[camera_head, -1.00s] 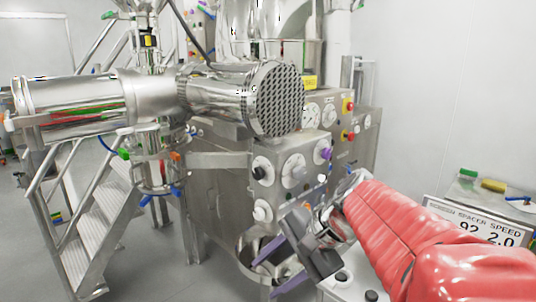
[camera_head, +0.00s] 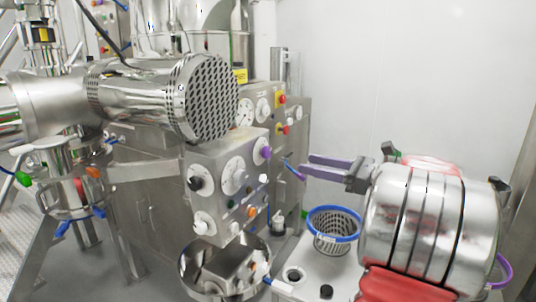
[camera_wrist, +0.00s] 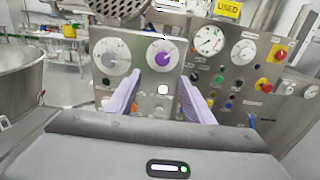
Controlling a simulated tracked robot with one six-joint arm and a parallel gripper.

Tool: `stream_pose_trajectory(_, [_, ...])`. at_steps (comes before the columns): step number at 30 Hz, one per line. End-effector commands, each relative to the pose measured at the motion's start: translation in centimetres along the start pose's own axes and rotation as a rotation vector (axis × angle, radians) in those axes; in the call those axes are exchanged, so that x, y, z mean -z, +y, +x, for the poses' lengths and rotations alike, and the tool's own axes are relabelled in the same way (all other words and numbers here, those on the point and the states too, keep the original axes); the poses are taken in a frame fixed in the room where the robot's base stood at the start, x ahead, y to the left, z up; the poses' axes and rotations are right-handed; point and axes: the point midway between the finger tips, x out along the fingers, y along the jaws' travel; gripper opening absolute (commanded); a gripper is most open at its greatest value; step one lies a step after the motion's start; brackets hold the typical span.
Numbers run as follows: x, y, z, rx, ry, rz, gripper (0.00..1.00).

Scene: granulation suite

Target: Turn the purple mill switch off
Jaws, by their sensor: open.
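The purple mill switch (camera_head: 262,148) is a round purple knob on the right part of the steel control panel. In the wrist view the purple knob (camera_wrist: 162,58) sits at the centre of a white dial, ahead of my gripper. My gripper (camera_head: 303,168) has purple fingers and is open and empty. It stands to the right of the knob in the head view, apart from it. In the wrist view its two fingers (camera_wrist: 158,95) point up at the panel, on either side below the purple knob. The knob's exact on or off position is too small to tell.
A grey dial (camera_wrist: 111,55) sits left of the purple one. A perforated steel drum (camera_head: 205,97) juts out above. A steel bowl (camera_head: 190,262) and a blue-rimmed basket (camera_head: 333,212) stand below.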

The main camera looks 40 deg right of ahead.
Motion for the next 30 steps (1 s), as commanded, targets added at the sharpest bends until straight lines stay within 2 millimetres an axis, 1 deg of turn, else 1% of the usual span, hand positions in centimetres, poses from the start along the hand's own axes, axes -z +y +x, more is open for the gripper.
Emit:
stream_pose_trajectory(2, [-0.1,-0.5,-0.6,0.012,-0.012,0.009,0.48])
stream_pose_trajectory(9, [-0.1,-0.6,-0.9,0.018,-0.011,0.009,0.48])
stream_pose_trajectory(13, [-0.1,-0.6,-0.8,0.019,-0.011,0.008,0.48])
stream_pose_trajectory(16, [-0.1,-0.6,-0.3,0.019,-0.010,0.008,0.48])
stream_pose_trajectory(20, [-0.1,-0.6,1.0,0.018,-0.010,0.007,0.48])
stream_pose_trajectory(30, [-0.1,-0.7,6.1,0.018,-0.009,0.007,0.48])
